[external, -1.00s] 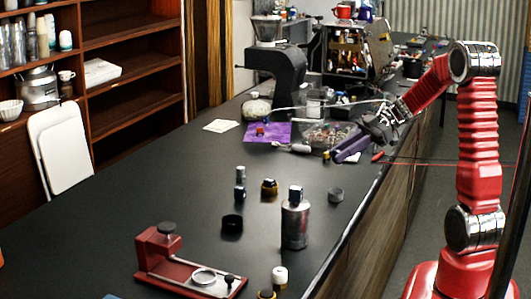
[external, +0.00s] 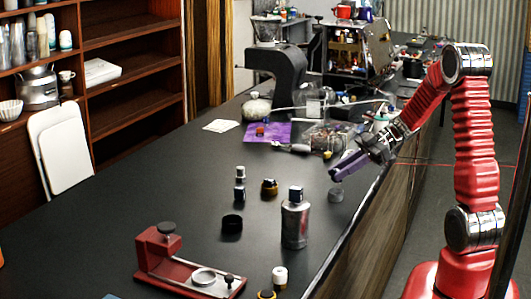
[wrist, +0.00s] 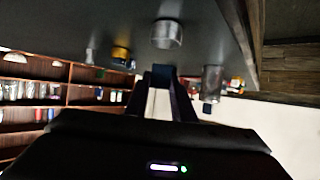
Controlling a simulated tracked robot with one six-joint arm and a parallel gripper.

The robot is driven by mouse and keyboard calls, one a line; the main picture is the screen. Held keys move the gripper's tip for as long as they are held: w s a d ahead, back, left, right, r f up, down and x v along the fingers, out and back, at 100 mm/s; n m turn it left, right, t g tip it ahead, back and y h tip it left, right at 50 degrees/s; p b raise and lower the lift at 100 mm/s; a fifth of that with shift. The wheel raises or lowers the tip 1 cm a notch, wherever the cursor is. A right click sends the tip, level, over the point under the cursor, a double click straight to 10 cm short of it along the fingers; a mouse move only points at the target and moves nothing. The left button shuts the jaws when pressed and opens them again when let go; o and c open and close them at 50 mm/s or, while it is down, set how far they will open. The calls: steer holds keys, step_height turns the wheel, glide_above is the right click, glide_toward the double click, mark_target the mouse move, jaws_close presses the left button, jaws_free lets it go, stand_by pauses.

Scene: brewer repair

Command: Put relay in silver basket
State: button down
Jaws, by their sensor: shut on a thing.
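My gripper (external: 337,174) is shut just above and beside the small grey silver basket (external: 336,196) on the black counter in the external view. In the wrist view the gripper (wrist: 163,82) has a small dark block, taken as the relay (wrist: 162,73), between its fingertips. The relay is too small and hidden to make out in the external view. The silver basket (wrist: 167,40) shows as a round metal cup just beyond the fingertips in the wrist view. The relay looks outside the basket; the exact height gap cannot be told.
A silver bottle (external: 295,222) stands left of and nearer than the basket. An amber jar (external: 269,187), a black ring (external: 232,223) and a red fixture (external: 187,270) are farther left. A purple mat (external: 280,132) lies behind. The counter's edge is close on the right.

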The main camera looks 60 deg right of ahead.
steer(key=shift+f, duration=1.25)
steer(key=c, duration=1.4)
jaws_free()
steer(key=shift+c, duration=0.2)
step_height(320, 180, up, 7)
